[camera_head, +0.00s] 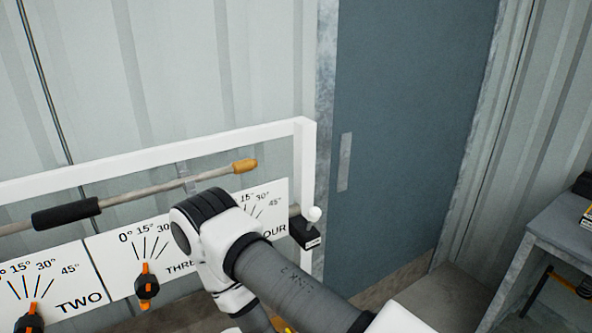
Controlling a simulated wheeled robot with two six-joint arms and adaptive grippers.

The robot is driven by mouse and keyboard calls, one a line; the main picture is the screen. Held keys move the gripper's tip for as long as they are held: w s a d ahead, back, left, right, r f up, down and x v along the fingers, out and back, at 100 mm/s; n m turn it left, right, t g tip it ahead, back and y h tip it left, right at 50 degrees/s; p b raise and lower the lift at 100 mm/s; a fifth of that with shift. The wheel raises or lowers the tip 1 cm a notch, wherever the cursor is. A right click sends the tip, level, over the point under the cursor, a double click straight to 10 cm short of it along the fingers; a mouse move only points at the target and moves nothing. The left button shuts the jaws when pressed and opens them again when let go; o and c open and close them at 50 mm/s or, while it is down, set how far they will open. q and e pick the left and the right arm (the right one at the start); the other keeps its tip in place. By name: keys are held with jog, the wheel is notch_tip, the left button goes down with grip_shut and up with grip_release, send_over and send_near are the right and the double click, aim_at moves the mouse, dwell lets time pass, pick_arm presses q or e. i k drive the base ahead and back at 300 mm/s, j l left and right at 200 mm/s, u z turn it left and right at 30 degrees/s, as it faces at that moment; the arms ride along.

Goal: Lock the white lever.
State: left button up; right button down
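The white lever (314,215) is a small white knob on a short stem. It sits on a black block (304,233) with a small label, by the right upright of the white frame. My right arm comes in from the bottom right and crosses in front of the panel, its elbow-like joint left of the lever. The arm hides part of the panel but not the lever knob. Neither gripper shows in this view. I cannot tell from this view whether the lever is locked.
A white frame (150,164) holds angle-marked panels (62,287) with black and orange knobs (147,283). A rod with an orange tip (244,166) and black sleeve (66,214) runs above. A blue-grey door (400,130) stands behind, and a grey table (560,235) is at right.

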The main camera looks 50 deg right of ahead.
aim_at(313, 213)
jog(key=l+z, duration=0.1)
jog(key=z, duration=0.7)
jog(key=i+l+z, duration=0.1)
jog(key=z, duration=0.7)
jog(key=k+l, duration=0.15)
jog(key=l, duration=0.15)
jog(key=k+l+z, duration=0.1)
jog(key=l, duration=0.2)
jog(key=k+l, duration=0.15)
jog(key=l, duration=0.2)
jog(key=z, duration=0.05)
